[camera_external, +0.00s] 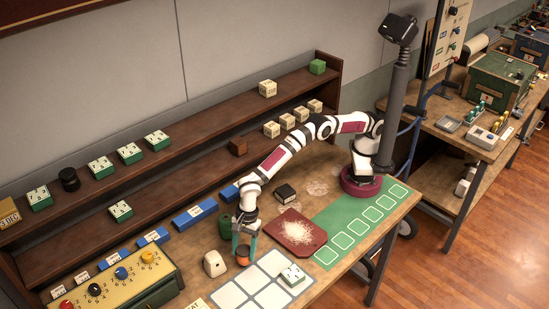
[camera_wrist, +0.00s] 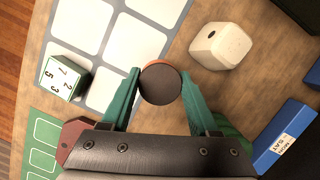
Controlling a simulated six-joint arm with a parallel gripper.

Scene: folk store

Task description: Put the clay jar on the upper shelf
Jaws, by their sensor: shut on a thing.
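The clay jar (camera_external: 243,259) is orange-brown and small, near the front of the table beside the white-squared mat. In the wrist view its round dark top (camera_wrist: 161,84) shows with an orange edge. My gripper (camera_external: 244,248) points down with its green fingers shut on the jar; the wrist view shows one finger (camera_wrist: 160,88) on each side of it. I cannot tell whether the jar touches the table. The upper shelf (camera_external: 207,121) runs along the wall, with several blocks and a black jar (camera_external: 69,179) on it and bare stretches between.
A cream block (camera_external: 214,263) and a dark green cylinder (camera_external: 226,227) stand close to my gripper. Blue boxes (camera_external: 194,216) line the table's back. The lower shelf (camera_external: 185,176) holds several blocks. A numbered block (camera_external: 293,274) sits on the white-squared mat (camera_external: 268,294). A red board (camera_external: 297,229) lies right.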

